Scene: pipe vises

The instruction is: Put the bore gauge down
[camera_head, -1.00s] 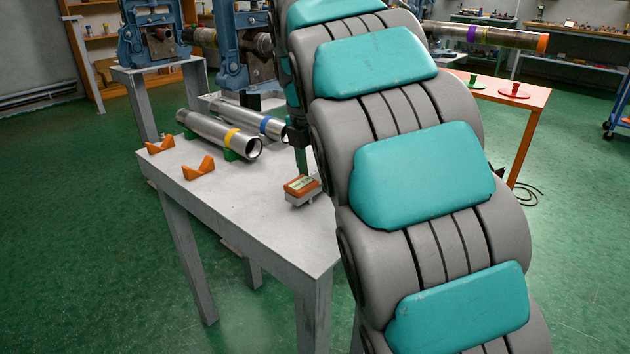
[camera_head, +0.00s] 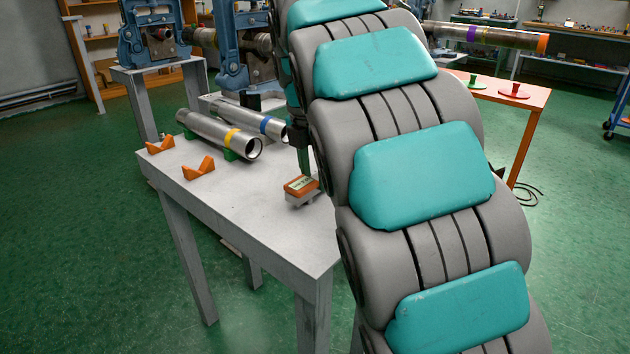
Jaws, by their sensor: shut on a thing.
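The bore gauge (camera_head: 301,187), which I take to be the small orange block with a pale face on a grey foot, is at the right part of the grey table, low over or on its top. I cannot tell whether its foot touches the table. My gripper (camera_head: 305,170) comes down from above to the gauge and is shut on it. Only a dark, narrow part of the gripper shows. My own arm hides the rest of it and the gauge's right side is close to the arm's edge.
The grey table (camera_head: 240,215) is bare at its front. Two steel pipes with a yellow band (camera_head: 222,133) and a blue band (camera_head: 240,117) lie behind. Two orange V-blocks (camera_head: 198,168) stand at the left edge. Blue vises (camera_head: 150,40) stand farther back. An orange table (camera_head: 528,95) is at right.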

